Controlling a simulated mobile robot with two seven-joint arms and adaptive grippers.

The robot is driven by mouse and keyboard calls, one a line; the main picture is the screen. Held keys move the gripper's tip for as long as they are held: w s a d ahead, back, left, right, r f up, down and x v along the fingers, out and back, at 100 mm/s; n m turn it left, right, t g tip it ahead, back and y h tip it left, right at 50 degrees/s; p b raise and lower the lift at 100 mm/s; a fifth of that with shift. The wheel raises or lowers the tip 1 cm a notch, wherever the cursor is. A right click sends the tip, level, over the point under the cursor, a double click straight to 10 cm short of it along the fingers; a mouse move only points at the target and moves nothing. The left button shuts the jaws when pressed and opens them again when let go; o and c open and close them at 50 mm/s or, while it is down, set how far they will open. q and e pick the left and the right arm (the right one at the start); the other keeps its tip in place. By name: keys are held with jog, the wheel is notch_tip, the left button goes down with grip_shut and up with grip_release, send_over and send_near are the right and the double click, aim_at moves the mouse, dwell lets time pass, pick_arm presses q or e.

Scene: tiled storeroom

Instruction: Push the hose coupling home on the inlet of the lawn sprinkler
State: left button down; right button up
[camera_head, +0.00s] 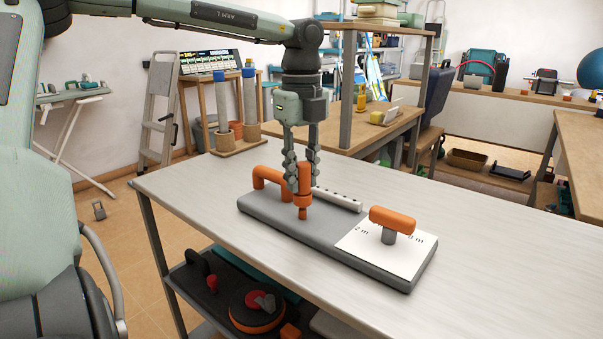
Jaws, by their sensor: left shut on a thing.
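My left gripper (301,172) points down over the grey board (285,223) on the table. It is shut on an upright orange piece with a wider collar and narrow lower tip, apparently the hose coupling (304,178). The tip is at or just above the board; I cannot tell whether it touches. An orange bent pipe (268,173) rises from the board behind and left of the coupling. A white bar with a row of dark holes (338,200), perhaps the sprinkler's spray bar, lies behind and right. The inlet cannot be made out clearly. My right gripper is out of view.
An orange crossbar on a grey stem (392,220) stands on the board's white marked panel (358,250). The pale table top (490,228) is clear on the right. A wooden stand with upright cylinders (240,146) is at the back left corner.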

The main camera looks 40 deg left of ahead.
aim_at(302, 189)
pick_arm(q)
jog(key=shift+b, duration=0.5)
dwell(1.2)
jog(key=shift+f+b, duration=1.4)
jog(key=shift+f, duration=0.25)
jog(key=c, duration=1.2)
grip_release()
jog(key=shift+r, duration=0.1)
notch_tip(302, 189, up, 12)
jog(key=shift+f, duration=0.1)
